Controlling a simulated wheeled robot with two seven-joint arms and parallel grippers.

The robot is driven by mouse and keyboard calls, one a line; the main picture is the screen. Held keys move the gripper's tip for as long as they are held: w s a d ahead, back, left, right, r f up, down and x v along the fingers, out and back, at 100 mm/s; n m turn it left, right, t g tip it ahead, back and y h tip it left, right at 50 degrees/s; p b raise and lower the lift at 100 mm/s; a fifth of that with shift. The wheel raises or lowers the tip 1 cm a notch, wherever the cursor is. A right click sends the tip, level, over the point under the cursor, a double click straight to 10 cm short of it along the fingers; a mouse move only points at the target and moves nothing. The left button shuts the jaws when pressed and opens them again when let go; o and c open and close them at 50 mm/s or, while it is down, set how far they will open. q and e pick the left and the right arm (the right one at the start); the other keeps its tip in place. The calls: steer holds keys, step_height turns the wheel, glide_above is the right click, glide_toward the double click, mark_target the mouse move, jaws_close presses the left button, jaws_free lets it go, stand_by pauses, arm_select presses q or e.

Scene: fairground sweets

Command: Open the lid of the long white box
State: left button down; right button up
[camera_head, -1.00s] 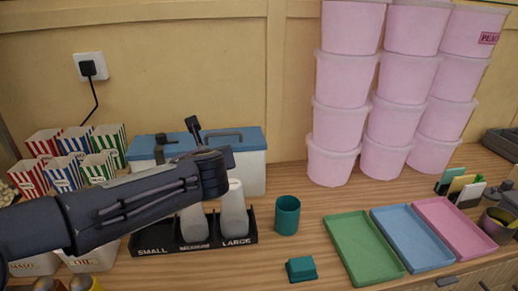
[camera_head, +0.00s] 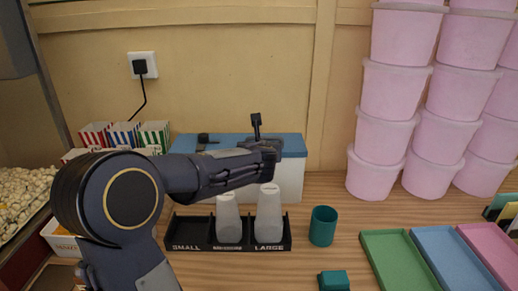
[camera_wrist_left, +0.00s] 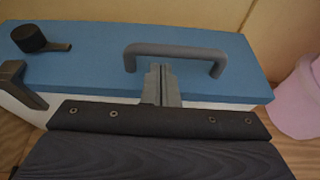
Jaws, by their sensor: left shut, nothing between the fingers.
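The long white box (camera_head: 290,182) stands against the back wall with its blue lid (camera_head: 293,143) lying shut on it. In the left wrist view the lid (camera_wrist_left: 90,72) fills the upper part, with a grey bar handle (camera_wrist_left: 180,50) on it. My left gripper (camera_wrist_left: 160,70) is shut and empty, its fingertips just in front of the handle near its left post. I cannot tell whether they touch it. In the head view my left gripper (camera_head: 272,150) is at the lid's right half and hides the handle. My right gripper is not in view.
Cups in a black rack (camera_head: 230,246) stand in front of the box, with a teal cup (camera_head: 322,226) to the right. Pink tubs (camera_head: 385,130) stack right of the box. Striped cartons (camera_head: 124,134) stand left.

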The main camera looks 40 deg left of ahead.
arm_select(q)
steer(key=shift+r, duration=0.2)
steer(key=shift+w+a+r+p, duration=0.15)
steer(key=shift+r+p, duration=0.4)
steer(key=shift+r, duration=0.05)
steer(key=shift+w+a+r+p, duration=0.15)
steer(key=shift+r+p, duration=0.4)
steer(key=shift+g+h, duration=0.5)
steer(key=shift+g, duration=0.1)
steer(key=w+a+r+p, duration=0.2)
steer(key=w+a+p, duration=0.1)
steer(key=w+a+r+p, duration=0.3)
steer(key=w+p, duration=0.1)
steer(key=w+a+r+p, duration=0.2)
steer(key=w+a+p, duration=0.1)
steer(key=w+p, duration=0.1)
steer(key=shift+a+r, duration=0.25)
steer(key=shift+r, duration=0.1)
steer(key=shift+d, duration=0.1)
stand_by(0.4)
